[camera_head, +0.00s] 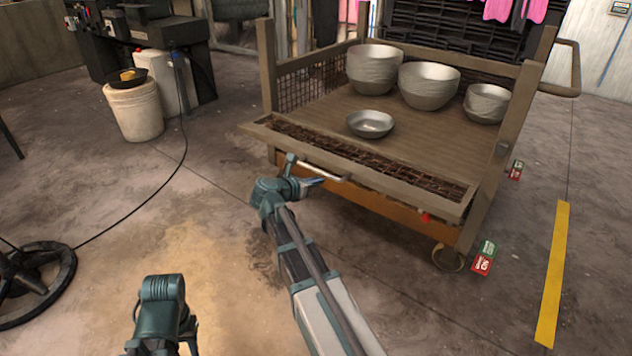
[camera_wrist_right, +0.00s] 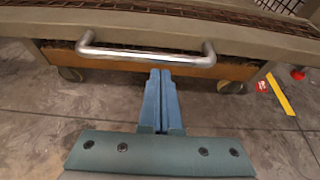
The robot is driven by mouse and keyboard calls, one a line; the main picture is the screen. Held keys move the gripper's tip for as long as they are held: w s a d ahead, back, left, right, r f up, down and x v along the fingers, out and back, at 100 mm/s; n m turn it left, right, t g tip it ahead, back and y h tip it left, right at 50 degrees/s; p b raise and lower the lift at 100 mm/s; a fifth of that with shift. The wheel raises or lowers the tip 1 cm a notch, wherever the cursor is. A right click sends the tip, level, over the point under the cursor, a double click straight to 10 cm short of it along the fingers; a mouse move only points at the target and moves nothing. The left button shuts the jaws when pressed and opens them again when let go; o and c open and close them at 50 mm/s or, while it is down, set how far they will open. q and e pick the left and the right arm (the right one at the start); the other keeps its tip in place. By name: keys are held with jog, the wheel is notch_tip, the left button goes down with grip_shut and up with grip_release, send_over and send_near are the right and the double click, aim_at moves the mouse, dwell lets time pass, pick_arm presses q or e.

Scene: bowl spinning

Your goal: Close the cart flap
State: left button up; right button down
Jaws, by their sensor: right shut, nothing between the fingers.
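The cart (camera_head: 440,155) stands at the upper right with stacked metal bowls on its deck. Its flap (camera_head: 360,165), a wooden frame with wire mesh, is folded down and out toward me, nearly flat. A metal handle (camera_head: 318,169) sits on the flap's outer edge; it also shows in the right wrist view (camera_wrist_right: 147,54). My right gripper (camera_head: 322,181) is shut and empty, just in front of and below the flap edge. In the wrist view its closed fingers (camera_wrist_right: 160,73) point at the handle bar, with contact unclear. My left arm shows at the bottom left, its fingers not visible.
Bowl stacks (camera_head: 375,70), (camera_head: 429,86) and (camera_head: 487,103) and a single bowl (camera_head: 370,123) rest on the deck. A white bucket (camera_head: 133,110) stands left. A cable crosses the floor. A yellow strip (camera_head: 553,275) lies right. The floor before the cart is clear.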

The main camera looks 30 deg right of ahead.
jog(key=shift+d+r+g+y+p, duration=0.15)
jog(key=shift+r+g+y+p, duration=0.2)
jog(key=shift+r+p, duration=1.05)
jog(key=w+d+r+p, duration=0.1)
jog(key=d+r+p, duration=0.3)
jog(key=r+p, duration=0.4)
jog(key=w+d+r+p, duration=0.2)
jog(key=d+r+p, duration=0.2)
jog(key=r+p, duration=0.4)
jog(key=shift+w+d+y+p, duration=0.15)
jog(key=shift+w+y+p, duration=0.2)
jog(key=shift+p, duration=0.85)
